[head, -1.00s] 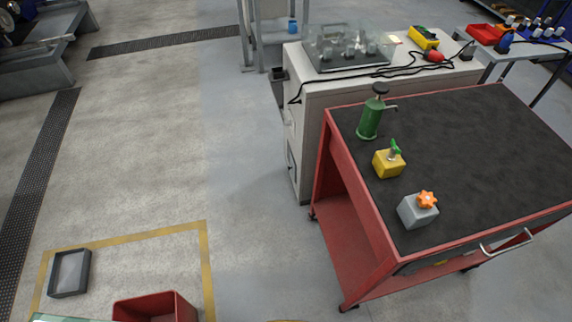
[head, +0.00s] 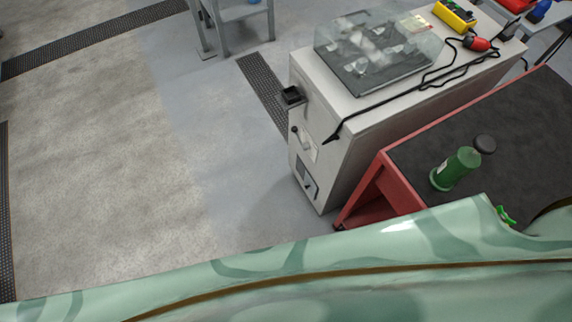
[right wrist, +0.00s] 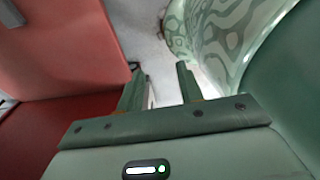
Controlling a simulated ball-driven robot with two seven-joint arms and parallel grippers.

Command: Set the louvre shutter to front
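A white cabinet (head: 345,130) stands at centre right in the head view. Its narrow left side carries a small plate with a dark knob or lever (head: 296,130) and, lower down, a framed grey-blue panel (head: 307,182). A black box-like fitting (head: 291,95) sticks out above them. I cannot tell which of these is the louvre shutter; no slats are clear at this size. My right gripper (right wrist: 161,75) shows in the right wrist view with its fingers apart and nothing seen between them. My left gripper is in neither view.
A red cart (head: 415,150) with a dark top stands close to the cabinet's right. A clear-covered tray (head: 385,55) and a black cable lie on the cabinet. Floor left of the cabinet is clear. My green body part covers the lower head view.

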